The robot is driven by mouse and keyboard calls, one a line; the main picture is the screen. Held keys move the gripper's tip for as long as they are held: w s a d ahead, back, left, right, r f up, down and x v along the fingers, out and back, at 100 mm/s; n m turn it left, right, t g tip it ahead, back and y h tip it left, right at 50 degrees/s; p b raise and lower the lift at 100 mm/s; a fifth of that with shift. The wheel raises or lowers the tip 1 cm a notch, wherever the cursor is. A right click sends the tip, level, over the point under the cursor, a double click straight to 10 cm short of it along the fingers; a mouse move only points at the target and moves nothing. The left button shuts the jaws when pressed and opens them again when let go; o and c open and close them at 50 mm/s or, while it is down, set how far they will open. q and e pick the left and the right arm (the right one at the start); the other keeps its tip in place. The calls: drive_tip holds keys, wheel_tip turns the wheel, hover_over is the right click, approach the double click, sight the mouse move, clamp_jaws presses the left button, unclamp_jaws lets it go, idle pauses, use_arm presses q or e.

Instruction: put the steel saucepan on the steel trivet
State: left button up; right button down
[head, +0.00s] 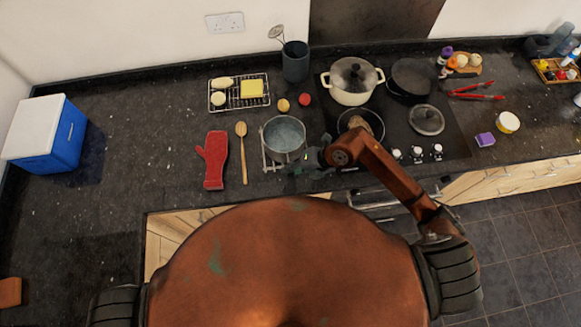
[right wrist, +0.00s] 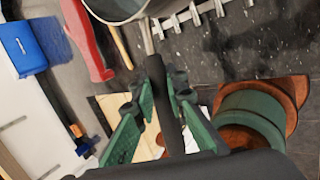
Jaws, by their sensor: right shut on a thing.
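The steel saucepan (head: 283,137) is over the steel trivet (head: 266,164), upright or nearly so. Trivet bars show at its left and front edges; whether its base touches them I cannot tell. In the right wrist view, part of the saucepan (right wrist: 118,10) is at the top, with trivet bars (right wrist: 190,18) beside it. My right gripper (head: 312,158) is at the pan's lower right. Its green fingers (right wrist: 165,92) are shut on the saucepan's handle (right wrist: 158,68). My left gripper is not in view.
A red oven mitt (head: 214,160) and wooden spoon (head: 242,152) lie left of the pan. A wire rack (head: 228,105) with food is behind. The hob, right, bears a cream pot (head: 351,93) and frying pans. The counter near the blue cool box (head: 62,140) is clear.

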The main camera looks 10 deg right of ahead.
drive_tip(key=shift+a, duration=0.1)
drive_tip(key=c, duration=2.3)
unclamp_jaws()
drive_tip(key=shift+f, duration=0.2)
drive_tip(key=o, duration=0.4)
drive_tip(key=shift+c, duration=0.2)
drive_tip(key=b+v, duration=0.1)
drive_tip(key=v, duration=1.1)
drive_tip(key=shift+s+r, duration=0.1)
drive_tip(key=shift+s, duration=0.05)
